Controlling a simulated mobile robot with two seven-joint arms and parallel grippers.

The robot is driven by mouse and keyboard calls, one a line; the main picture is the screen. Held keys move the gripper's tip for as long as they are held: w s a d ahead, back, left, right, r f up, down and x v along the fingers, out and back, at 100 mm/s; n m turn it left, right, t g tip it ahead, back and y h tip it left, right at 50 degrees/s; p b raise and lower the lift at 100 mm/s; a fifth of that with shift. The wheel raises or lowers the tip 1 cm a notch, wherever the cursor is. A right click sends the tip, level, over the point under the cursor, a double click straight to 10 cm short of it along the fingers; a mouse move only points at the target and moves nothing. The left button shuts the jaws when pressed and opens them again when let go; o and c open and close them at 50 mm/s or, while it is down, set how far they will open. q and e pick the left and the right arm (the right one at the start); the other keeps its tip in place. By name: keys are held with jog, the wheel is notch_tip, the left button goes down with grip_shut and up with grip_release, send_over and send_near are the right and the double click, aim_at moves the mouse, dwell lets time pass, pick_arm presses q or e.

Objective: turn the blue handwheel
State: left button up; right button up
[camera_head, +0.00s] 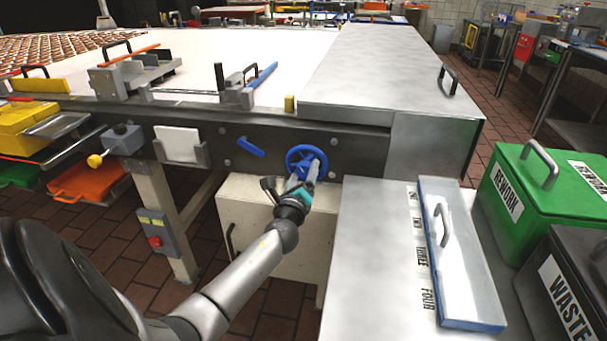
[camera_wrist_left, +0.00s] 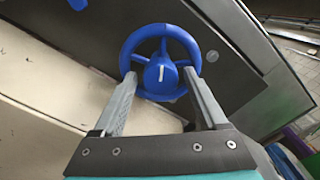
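The blue handwheel (camera_head: 306,149) is mounted on the dark side rail of the conveyor, under the steel cover. In the left wrist view the handwheel (camera_wrist_left: 141,40) shows as a spoked rim with a hub that has a white mark. My left gripper (camera_head: 303,172) is at the lower part of the wheel. In the wrist view the left gripper (camera_wrist_left: 159,77) has its fingers spread apart, with the tips on either side of the hub and overlapping the lower rim. I cannot tell whether they touch it. My right gripper is not in view.
A blue lever (camera_head: 250,147) sits left of the wheel. A cream box (camera_head: 262,215) stands below it. A steel table (camera_head: 375,260) with a blue-edged lidded panel (camera_head: 462,255) is to the right, beside green (camera_head: 540,205) and black (camera_head: 570,285) bins. A switch box (camera_head: 155,232) is on the leg.

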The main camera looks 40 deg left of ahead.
pick_arm(q)
jog(key=shift+o, duration=0.3)
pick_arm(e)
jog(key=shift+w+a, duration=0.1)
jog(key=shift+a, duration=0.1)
pick_arm(q)
jog(key=shift+s, duration=0.1)
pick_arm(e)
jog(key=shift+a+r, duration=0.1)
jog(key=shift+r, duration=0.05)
pick_arm(q)
jog(key=shift+s+d, duration=0.15)
jog(key=shift+s, duration=0.05)
jog(key=p+v, duration=0.1)
jog(key=v, duration=1.3)
jog(key=shift+s+p, duration=0.3)
jog(key=shift+p, duration=0.1)
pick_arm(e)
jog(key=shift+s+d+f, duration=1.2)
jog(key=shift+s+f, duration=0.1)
pick_arm(q)
jog(key=shift+d, duration=0.1)
